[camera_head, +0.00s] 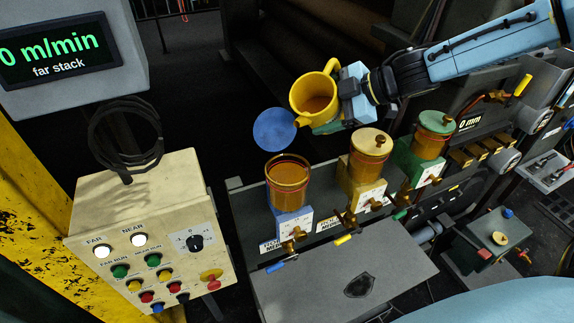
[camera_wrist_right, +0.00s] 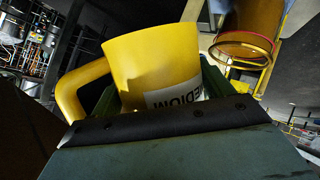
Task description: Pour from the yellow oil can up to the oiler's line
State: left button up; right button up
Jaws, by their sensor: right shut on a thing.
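The yellow oil can (camera_head: 302,88) is tilted in the air, and amber oil shows inside its open top. My right gripper (camera_head: 338,98) is shut on it; the wrist view shows the can (camera_wrist_right: 150,62) with part of a printed label. The can's lower edge is above and slightly right of the oiler with the blue base (camera_head: 291,222). That oiler's glass cup (camera_head: 288,182) is open and holds amber oil; a ring runs around it near the top. Its round blue lid (camera_head: 274,129) stands raised behind it. No stream of oil is clearly visible. My left gripper is not in view.
A cream-lidded oiler (camera_head: 369,150) and a green-lidded oiler (camera_head: 434,130) stand close to the right, both closed. A control box (camera_head: 130,215) with buttons stands left. A grey plate (camera_head: 340,278) lies in front.

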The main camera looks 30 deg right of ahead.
jog(key=shift+r, duration=0.1)
jog(key=shift+d+f+y, duration=0.2)
jog(key=shift+f+y, duration=0.05)
jog(key=shift+y, duration=0.05)
jog(key=d+f+m+y+b, duration=0.1)
jog(key=b, duration=0.1)
jog(key=w+d+f+y+b, duration=0.1)
jog(key=f+b, duration=0.1)
jog(key=shift+w+m+g, duration=0.1)
jog(key=shift+m+g, duration=0.3)
jog(key=shift+w+d+r+m+y, duration=0.1)
jog(key=shift+d+r+m+y, duration=0.15)
jog(key=shift+r, duration=0.2)
jog(key=shift+w+d+r+m+y, duration=0.15)
jog(key=shift+d+r+y, duration=0.1)
jog(key=shift+r, duration=0.2)
jog(key=shift+w+d+r+m+y+b, duration=0.1)
jog(key=shift+d+r+m+y+b, duration=0.1)
jog(key=shift+r+m+y+b, duration=0.2)
jog(key=shift+w+d+r+m+y+b, duration=0.1)
jog(key=shift+d+r+m+y+b, duration=0.15)
jog(key=shift+r, duration=0.7)
notch_tip(320, 180, up, 6)
jog(key=p, duration=0.3)
jog(key=shift+f, duration=0.25)
